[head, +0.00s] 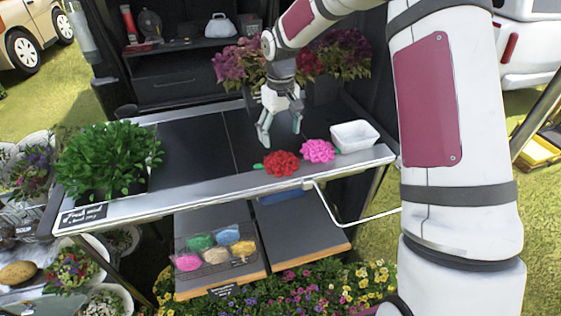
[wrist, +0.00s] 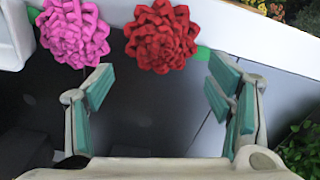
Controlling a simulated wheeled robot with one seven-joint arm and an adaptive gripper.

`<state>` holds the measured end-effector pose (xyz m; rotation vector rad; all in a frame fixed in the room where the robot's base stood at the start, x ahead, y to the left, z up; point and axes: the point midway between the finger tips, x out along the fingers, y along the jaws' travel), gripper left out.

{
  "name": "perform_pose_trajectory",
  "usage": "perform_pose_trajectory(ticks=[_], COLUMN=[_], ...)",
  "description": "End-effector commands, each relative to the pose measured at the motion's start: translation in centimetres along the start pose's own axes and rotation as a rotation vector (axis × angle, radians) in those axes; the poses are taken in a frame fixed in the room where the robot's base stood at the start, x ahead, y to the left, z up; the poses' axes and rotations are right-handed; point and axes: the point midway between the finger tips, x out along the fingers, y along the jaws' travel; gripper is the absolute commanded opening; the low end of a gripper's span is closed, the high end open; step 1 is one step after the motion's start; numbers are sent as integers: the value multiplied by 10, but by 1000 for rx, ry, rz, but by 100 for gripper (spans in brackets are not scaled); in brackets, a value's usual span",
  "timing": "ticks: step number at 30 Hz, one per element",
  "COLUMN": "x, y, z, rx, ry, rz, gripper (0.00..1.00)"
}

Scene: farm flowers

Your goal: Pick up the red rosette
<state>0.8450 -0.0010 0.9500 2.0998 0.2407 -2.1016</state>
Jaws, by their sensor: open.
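The red rosette (head: 281,164) lies near the front edge of the dark table top, with a small green piece at its left side. In the wrist view the red rosette (wrist: 161,38) sits ahead of and between my fingertips, a little beyond them. My gripper (head: 281,138) is open and empty, just above and behind the rosette. In the wrist view its teal-padded fingers (wrist: 160,85) are spread wide, with bare dark table between them. The gripper does not appear to touch the rosette.
A pink rosette (head: 318,151) lies close on the right of the red one, with a white tray (head: 354,136) beyond it. A leafy green plant (head: 106,160) fills the table's left end. Potted flowers (head: 238,68) stand behind the table. The table's middle is clear.

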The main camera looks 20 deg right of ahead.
Motion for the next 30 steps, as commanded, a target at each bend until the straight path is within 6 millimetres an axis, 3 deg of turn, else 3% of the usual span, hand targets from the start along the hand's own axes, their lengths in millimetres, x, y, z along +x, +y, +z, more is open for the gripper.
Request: perform_pose_trajectory(ticks=[3,11,21,30], x=[20,38,81,86], y=[0,-1,-2,-2], z=[1,1,2,1], rx=[1,0,1,1], ry=[-3,-1,0,2], rz=[-1,0,0,0], gripper=[74,74,74,74])
